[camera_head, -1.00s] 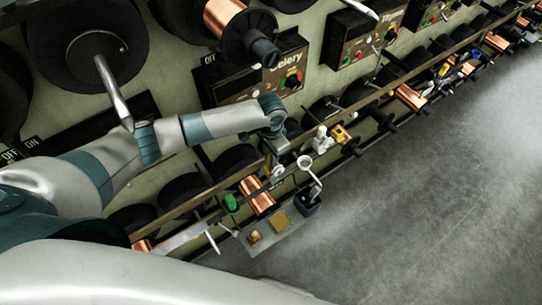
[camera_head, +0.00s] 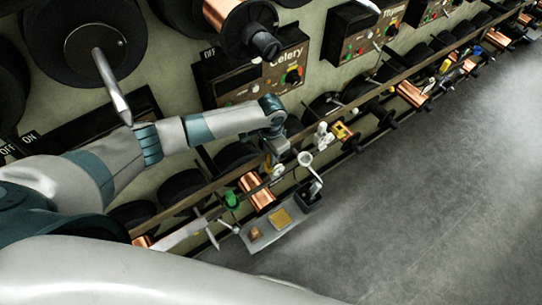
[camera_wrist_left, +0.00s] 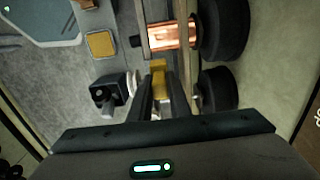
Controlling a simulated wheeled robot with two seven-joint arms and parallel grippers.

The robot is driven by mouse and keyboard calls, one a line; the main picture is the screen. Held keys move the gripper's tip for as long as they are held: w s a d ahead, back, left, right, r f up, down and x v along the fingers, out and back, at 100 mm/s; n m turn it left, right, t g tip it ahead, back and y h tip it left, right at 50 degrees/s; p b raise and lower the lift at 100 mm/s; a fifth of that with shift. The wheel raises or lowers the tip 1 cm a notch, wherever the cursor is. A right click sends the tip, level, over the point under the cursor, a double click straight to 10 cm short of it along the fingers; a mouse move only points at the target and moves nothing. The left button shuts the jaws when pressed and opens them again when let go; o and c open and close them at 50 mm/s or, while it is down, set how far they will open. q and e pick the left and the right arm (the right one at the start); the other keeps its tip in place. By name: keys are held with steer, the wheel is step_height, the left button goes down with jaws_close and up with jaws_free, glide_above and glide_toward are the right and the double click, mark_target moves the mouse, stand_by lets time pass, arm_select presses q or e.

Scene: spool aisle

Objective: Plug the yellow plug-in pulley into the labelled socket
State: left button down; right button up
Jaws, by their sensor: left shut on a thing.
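My left gripper (camera_head: 279,160) hangs from the arm that comes in from the left, over the rail in front of the panel wall. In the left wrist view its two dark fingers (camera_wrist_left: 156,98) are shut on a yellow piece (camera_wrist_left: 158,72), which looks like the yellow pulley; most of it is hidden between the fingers. A white disc (camera_wrist_left: 132,84) shows just left of the fingers. Signs reading "Celery" (camera_head: 285,53) and "Thyme" mark control boxes on the wall. I cannot tell which opening is the labelled socket. My right gripper does not show.
A grey tray (camera_head: 258,244) with an ochre square (camera_head: 280,217) and a black box (camera_wrist_left: 109,94) lie beside the rail. Copper spools (camera_head: 257,192), a green part (camera_head: 231,199) and black reels crowd the rail. The grey floor (camera_head: 420,210) at right is clear.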

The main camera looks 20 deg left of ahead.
arm_select(q)
steer(key=c, duration=1.6)
jaws_free()
steer(key=shift+o, duration=0.2)
steer(key=shift+r, duration=0.1)
step_height(320, 180, up, 12)
steer(key=b, duration=0.1)
steer(key=shift+b, duration=0.35)
steer(key=shift+d, duration=0.1)
